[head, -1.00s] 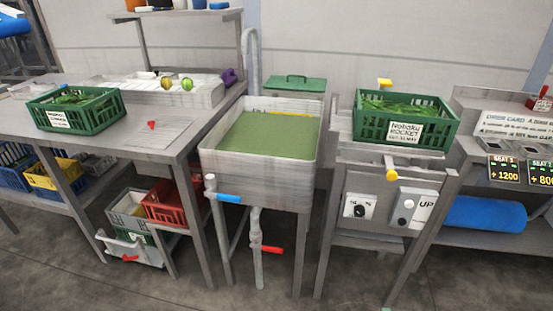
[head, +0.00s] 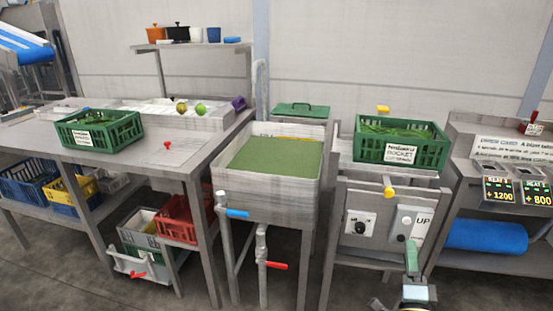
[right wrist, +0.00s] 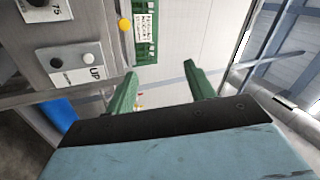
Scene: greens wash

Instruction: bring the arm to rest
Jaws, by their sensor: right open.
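My right gripper (head: 411,258) shows at the bottom right of the head view, in front of the stand with the UP panel. One green finger points up there. In the right wrist view both green fingers of the gripper (right wrist: 161,82) are spread apart, with nothing between them. The stand's panel (right wrist: 72,66) is left of the fingers in that view. My left arm and gripper are not in view.
A sink with green contents (head: 275,210) stands mid-view, with blue and red valve handles in front. A green rocket crate (head: 402,151) tops the stand. Another green crate (head: 98,130) is on the left table. A blue roll (head: 486,237) lies low right.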

